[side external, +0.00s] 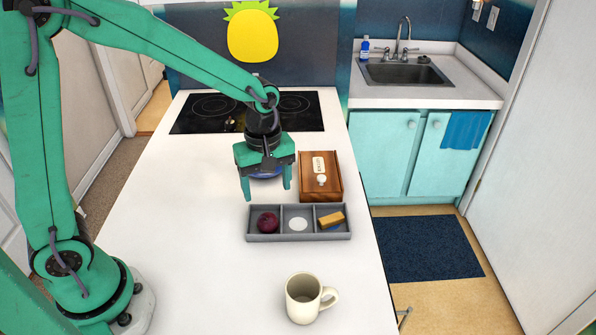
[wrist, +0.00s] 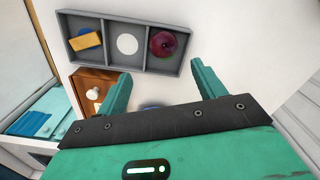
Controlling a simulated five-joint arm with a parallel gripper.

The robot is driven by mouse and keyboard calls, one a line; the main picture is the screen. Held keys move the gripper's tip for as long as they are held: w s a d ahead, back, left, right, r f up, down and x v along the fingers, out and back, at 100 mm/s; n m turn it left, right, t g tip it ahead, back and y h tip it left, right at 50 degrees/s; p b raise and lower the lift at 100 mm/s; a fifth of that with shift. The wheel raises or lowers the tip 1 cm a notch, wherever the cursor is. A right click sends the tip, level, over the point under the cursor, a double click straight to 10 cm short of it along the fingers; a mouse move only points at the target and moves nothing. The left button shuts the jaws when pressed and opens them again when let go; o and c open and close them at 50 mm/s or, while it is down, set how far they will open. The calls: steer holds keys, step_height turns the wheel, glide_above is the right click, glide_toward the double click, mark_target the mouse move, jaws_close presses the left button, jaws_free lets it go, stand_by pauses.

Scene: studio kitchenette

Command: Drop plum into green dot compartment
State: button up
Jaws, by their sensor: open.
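The plum (side external: 267,222) is dark purple-red and sits in the left compartment of the grey three-compartment tray (side external: 298,238) in the side view. In the wrist view the plum (wrist: 164,43) is at the right end of the tray (wrist: 148,66). The middle compartment holds a white dot (side external: 298,224). The other end holds a tan block (side external: 331,220) over a blue dot (wrist: 92,30). My gripper (side external: 265,190) is open and empty, pointing down above the counter behind the tray.
A wooden box (side external: 333,187) with a label and white knob stands behind the tray, right of my gripper. A blue item (side external: 266,174) shows partly behind my gripper. A cream mug (side external: 303,298) stands in front. The left counter is clear.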

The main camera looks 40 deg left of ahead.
step_height(320, 180, up, 4)
stand_by(0.4)
stand_by(0.3)
steer(key=s+a+r+m+t, duration=0.2)
steer(key=s+a+r+m, duration=0.1)
steer(key=s+m, duration=0.3)
steer(key=s+a+r+m+t, duration=0.3)
steer(key=s+r+m, duration=0.3)
steer(key=s+m, duration=0.1)
steer(key=shift+s+r+m+t, duration=0.15)
steer(key=shift+s+m+t, duration=0.15)
steer(key=shift+s, duration=0.45)
